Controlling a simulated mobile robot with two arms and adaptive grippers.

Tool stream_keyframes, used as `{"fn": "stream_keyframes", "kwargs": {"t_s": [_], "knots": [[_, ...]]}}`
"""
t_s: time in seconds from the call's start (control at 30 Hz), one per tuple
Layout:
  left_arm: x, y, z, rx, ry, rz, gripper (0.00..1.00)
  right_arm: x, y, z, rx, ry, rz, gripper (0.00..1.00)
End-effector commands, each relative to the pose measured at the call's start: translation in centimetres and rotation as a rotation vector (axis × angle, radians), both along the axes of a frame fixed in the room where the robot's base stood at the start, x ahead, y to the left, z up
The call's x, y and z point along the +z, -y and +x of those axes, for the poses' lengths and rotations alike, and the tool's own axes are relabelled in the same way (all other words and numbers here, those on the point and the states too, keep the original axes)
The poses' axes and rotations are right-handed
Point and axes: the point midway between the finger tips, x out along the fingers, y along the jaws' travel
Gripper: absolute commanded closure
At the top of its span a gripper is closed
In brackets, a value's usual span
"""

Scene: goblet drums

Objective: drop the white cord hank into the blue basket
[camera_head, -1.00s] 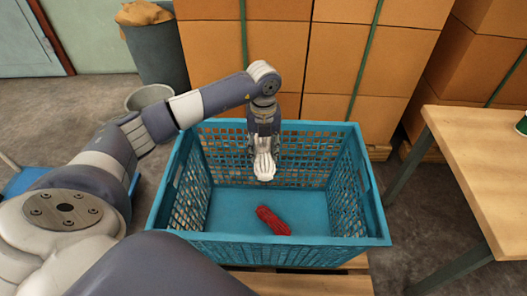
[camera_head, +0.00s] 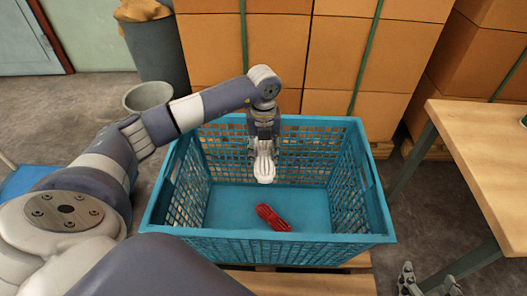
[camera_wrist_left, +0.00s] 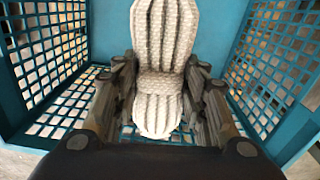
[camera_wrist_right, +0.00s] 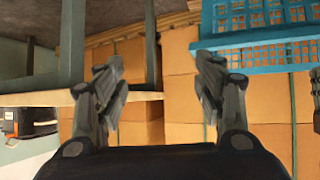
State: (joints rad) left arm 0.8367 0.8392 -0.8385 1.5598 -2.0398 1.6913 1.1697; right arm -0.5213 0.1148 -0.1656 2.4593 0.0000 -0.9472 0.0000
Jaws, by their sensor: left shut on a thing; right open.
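The white cord hank (camera_head: 264,165) hangs from my left gripper (camera_head: 263,142), inside the outline of the blue basket (camera_head: 270,251) in the head view. In the left wrist view my left gripper (camera_wrist_left: 160,95) is shut on the white cord hank (camera_wrist_left: 165,40) around its bound middle, with basket walls on both sides. A red cord hank (camera_head: 272,217) lies on the basket floor, below and apart from the white one. My right gripper (camera_wrist_right: 158,95) is open and empty in its wrist view; its fingertips (camera_head: 425,282) show at the lower right of the head view.
The blue basket stands on a wooden pallet (camera_head: 300,284). Stacked cartons (camera_head: 345,60) rise behind it. A wooden table (camera_head: 490,150) stands at the right. A grey bucket (camera_head: 148,98) and a dark bin (camera_head: 157,52) stand on the floor at the back left.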

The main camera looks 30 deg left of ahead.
Motion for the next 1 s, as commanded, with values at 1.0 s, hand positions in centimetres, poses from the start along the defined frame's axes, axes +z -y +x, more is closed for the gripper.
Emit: {"fn": "stream_keyframes", "kwargs": {"t_s": [1.0], "knots": [[-2.1, 0.0, 0.0, 0.0, 0.001, -0.001, 0.85, 7.5, -2.1, 4.1, 0.028, 0.411, 0.098, 0.37]]}}
